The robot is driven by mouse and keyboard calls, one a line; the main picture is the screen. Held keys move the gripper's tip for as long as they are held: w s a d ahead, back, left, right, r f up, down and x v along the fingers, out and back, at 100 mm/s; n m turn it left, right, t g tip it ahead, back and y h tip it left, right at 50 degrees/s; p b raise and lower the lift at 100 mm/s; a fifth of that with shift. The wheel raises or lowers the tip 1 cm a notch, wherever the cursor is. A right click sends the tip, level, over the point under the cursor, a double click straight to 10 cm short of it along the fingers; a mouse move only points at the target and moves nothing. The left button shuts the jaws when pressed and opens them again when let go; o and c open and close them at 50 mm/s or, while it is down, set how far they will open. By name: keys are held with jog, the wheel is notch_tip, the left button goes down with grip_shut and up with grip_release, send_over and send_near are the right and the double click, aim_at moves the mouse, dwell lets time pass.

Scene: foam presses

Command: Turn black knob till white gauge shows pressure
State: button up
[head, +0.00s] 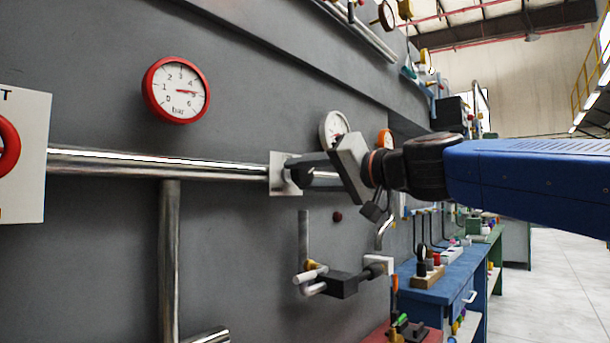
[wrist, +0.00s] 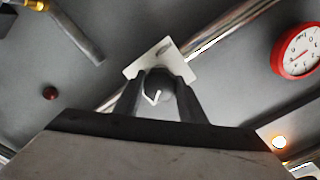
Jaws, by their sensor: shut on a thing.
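The black knob (wrist: 158,88) with a white pointer mark sits in front of a pale square plate (wrist: 150,62) on the wall pipe. My gripper (wrist: 158,82) has one finger on each side of the knob and is shut on it. In the head view my gripper (head: 303,167) reaches the plate from the right and mostly hides the knob. The white gauge (head: 333,125) is on the wall just above my gripper. Its lower part is partly covered by the gripper, and its needle is too small to read.
An orange-rimmed gauge (head: 386,138) is behind my wrist. Small pipe fittings with a black block (head: 342,284) stick out below. A blue workbench (head: 445,283) stands at right.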

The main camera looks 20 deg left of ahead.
jog(key=m, duration=0.4)
jog(key=shift+m, duration=0.3)
jog(key=m, duration=0.4)
jog(key=shift+m, duration=0.3)
jog(key=m, duration=0.4)
jog(key=shift+m, duration=0.3)
jog(key=m, duration=0.4)
jog(key=shift+m, duration=0.3)
jog(key=o, duration=1)
jog(key=shift+o, duration=0.2)
jog(key=shift+d, duration=0.1)
